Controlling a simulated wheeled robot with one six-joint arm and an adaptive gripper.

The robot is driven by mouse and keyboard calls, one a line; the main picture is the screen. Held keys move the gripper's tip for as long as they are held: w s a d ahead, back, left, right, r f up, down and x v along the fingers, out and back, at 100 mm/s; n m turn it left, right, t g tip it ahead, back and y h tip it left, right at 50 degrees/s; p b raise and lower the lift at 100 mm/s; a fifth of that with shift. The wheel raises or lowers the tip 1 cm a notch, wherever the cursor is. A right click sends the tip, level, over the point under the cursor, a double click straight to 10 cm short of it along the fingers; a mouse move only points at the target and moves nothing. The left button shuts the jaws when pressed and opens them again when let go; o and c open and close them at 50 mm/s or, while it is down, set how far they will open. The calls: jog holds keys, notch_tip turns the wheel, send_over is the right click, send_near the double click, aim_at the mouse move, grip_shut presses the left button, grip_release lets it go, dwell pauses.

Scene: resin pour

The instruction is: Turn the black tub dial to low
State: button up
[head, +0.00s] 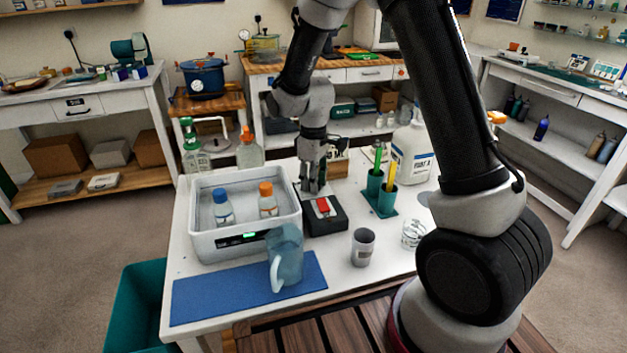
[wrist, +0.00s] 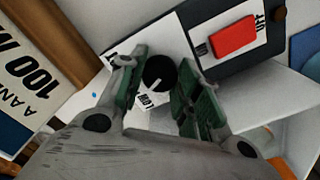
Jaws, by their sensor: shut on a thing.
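The round black dial (wrist: 158,74) sits on a white surface in the wrist view. In the head view my gripper (head: 311,186) points down between the white tub (head: 222,248) and the black switch box (head: 328,222). The dial is hidden there behind my fingers or the tub's side.
The switch box has a red rocker (head: 323,207) close to my fingers. Two bottles with blue and orange caps stand in the tub. A clear jug (head: 286,258) stands on the blue mat (head: 210,299). Teal cups, a grey cup (head: 363,246) and a large white jug are to the right.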

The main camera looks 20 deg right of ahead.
jog(key=n, duration=0.5)
jog(key=shift+n, duration=0.3)
dwell(0.4)
jog(key=o, duration=1.1)
jog(key=shift+c, duration=0.2)
jog(key=shift+r, duration=0.1)
notch_tip(320, 180, up, 12)
